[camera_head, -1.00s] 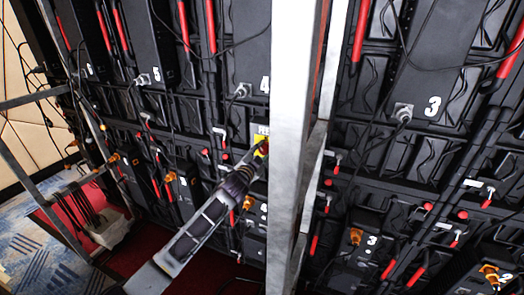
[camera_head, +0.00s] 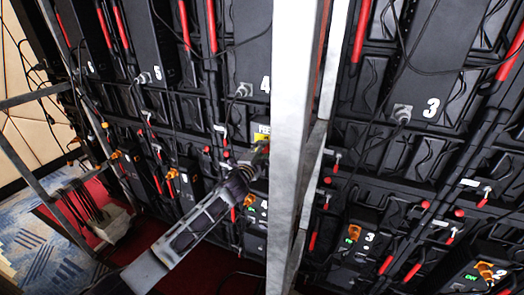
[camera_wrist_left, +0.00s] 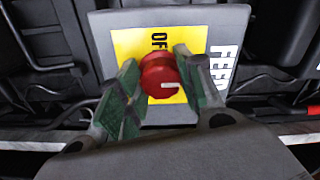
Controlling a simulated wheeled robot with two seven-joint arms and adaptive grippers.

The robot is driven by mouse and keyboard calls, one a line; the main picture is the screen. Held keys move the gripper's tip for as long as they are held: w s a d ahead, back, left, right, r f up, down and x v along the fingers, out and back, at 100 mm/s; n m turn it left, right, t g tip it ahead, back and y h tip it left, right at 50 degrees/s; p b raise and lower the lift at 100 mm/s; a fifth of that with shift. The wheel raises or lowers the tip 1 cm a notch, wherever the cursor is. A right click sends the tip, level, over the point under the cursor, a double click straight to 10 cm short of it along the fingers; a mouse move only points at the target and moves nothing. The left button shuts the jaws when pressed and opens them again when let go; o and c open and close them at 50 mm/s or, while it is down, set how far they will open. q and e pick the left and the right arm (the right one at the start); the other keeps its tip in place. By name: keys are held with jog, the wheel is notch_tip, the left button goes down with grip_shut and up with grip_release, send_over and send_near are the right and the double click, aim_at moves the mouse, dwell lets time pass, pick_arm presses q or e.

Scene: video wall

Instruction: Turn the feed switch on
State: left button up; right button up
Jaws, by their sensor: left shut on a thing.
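The feed switch is a red round knob (camera_wrist_left: 162,78) with a white mark, on a yellow label (camera_wrist_left: 130,45) reading "OF" on a grey plate marked FEED (camera_wrist_left: 226,55). The white mark points to the right in the left wrist view. My left gripper (camera_wrist_left: 160,85) is shut on the knob, a green-padded finger on each side. In the head view the yellow FEED plate (camera_head: 262,131) shows beside the metal post, with my left gripper (camera_head: 257,157) at it; the knob is hidden there. The label's lower part is covered. My right gripper is not in view.
A grey metal post (camera_head: 294,120) stands just right of my left gripper. Black panel backs with cables and red handles fill the wall. Boxes numbered 3 (camera_head: 357,243) and 2 (camera_head: 486,272) show small green lit text. A metal rack (camera_head: 40,170) stands at left.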

pick_arm(q)
jog(key=o, duration=1)
jog(key=shift+s, duration=0.15)
jog(key=shift+v, duration=5.85)
